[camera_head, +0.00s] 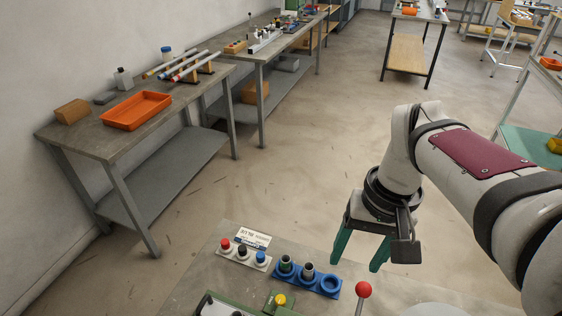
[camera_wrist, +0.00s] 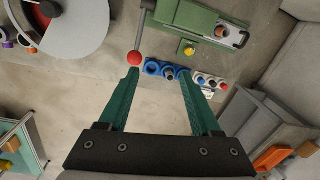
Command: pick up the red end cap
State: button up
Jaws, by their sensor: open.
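The red end cap (camera_head: 225,244) stands at the left end of a white holder (camera_head: 243,256), beside a black cap (camera_head: 242,250) and a blue cap (camera_head: 261,257). In the wrist view the red cap (camera_wrist: 223,87) is small, at the right end of the holder, outside the right finger. My gripper (camera_head: 356,264) is open and empty, to the right of the holder and apart from it. In the wrist view my gripper (camera_wrist: 158,73) has its green fingers spread wide, with the blue holder (camera_wrist: 152,67) showing beyond the fingertips.
The blue holder (camera_head: 330,287) with several round seats, some holding dark tubes, lies between the white holder and my gripper. A red-knobbed lever (camera_head: 363,289) stands at its right. A green fixture with a yellow knob (camera_head: 280,299) is in front. A white card (camera_head: 254,238) lies behind the caps.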

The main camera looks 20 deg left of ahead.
jog(key=w+a+f+n, duration=0.1)
jog(key=w+a+n, duration=0.3)
jog(key=w+a, duration=0.3)
jog(key=n+h, duration=0.1)
jog(key=n, duration=1.1)
send_over(225, 241)
jog(key=shift+t, duration=0.3)
jog(key=f, duration=1.6)
jog(key=shift+d+f, duration=0.15)
jog(key=shift+d, duration=0.1)
jog(key=f, duration=0.8)
jog(key=shift+s+a, duration=0.15)
jog(key=shift+a, duration=0.1)
grip_shut()
